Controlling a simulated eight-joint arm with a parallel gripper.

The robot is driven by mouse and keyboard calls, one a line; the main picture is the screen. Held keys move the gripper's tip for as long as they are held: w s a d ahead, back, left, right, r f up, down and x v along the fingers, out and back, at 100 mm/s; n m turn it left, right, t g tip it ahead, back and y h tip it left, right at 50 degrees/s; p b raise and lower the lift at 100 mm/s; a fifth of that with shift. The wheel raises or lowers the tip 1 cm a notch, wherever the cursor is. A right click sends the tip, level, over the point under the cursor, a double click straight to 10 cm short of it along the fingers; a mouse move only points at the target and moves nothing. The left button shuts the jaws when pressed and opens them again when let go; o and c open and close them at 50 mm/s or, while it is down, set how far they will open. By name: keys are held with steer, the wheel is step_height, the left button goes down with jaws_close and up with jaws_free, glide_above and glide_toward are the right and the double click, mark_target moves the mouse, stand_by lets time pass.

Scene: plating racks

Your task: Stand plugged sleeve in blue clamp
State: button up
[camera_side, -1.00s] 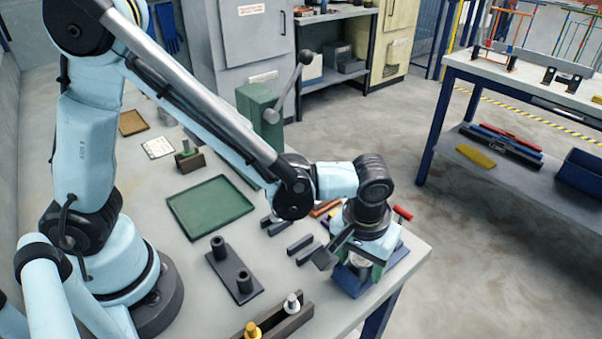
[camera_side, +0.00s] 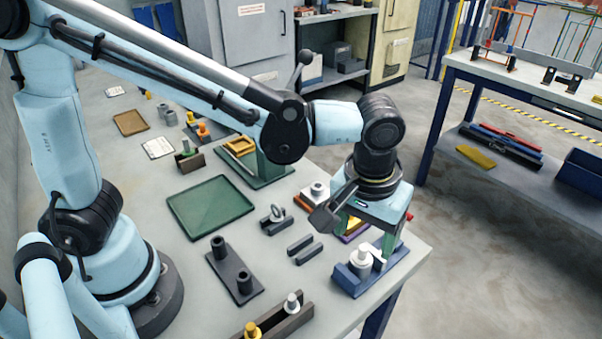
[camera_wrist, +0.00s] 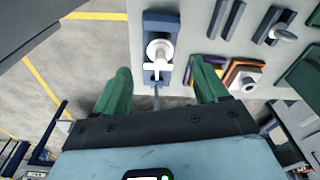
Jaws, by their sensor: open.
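The blue clamp (camera_side: 350,282) stands near the right front edge of the bench. A pale sleeve (camera_side: 361,259) with a narrower top, apparently its plug, stands upright at the clamp, with a white arm-like piece beside it. How it is seated inside cannot be told. In the wrist view, the clamp (camera_wrist: 160,22) and the sleeve (camera_wrist: 158,50) show ahead, between the fingers' lines. My gripper (camera_side: 366,234) is above the clamp, its green fingers apart and empty. In the wrist view the open fingers of my gripper (camera_wrist: 162,88) show on both sides.
Two dark bars (camera_side: 305,250) lie left of the clamp. An orange-white block with a ring (camera_side: 316,191) is behind. A black two-post stand (camera_side: 233,272), a green tray (camera_side: 211,207) and a brown rack (camera_side: 285,323) with yellow and white pieces occupy the bench.

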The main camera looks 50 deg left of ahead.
steer(key=s+a+r+m+t, duration=0.1)
steer(key=a+r+t, duration=0.1)
steer(key=a, duration=0.8)
steer(key=s+a+r+m+t, duration=0.2)
steer(key=a+t, duration=0.1)
steer(key=a, duration=0.7)
steer(key=shift+t, duration=0.4)
steer(key=shift+d, duration=0.1)
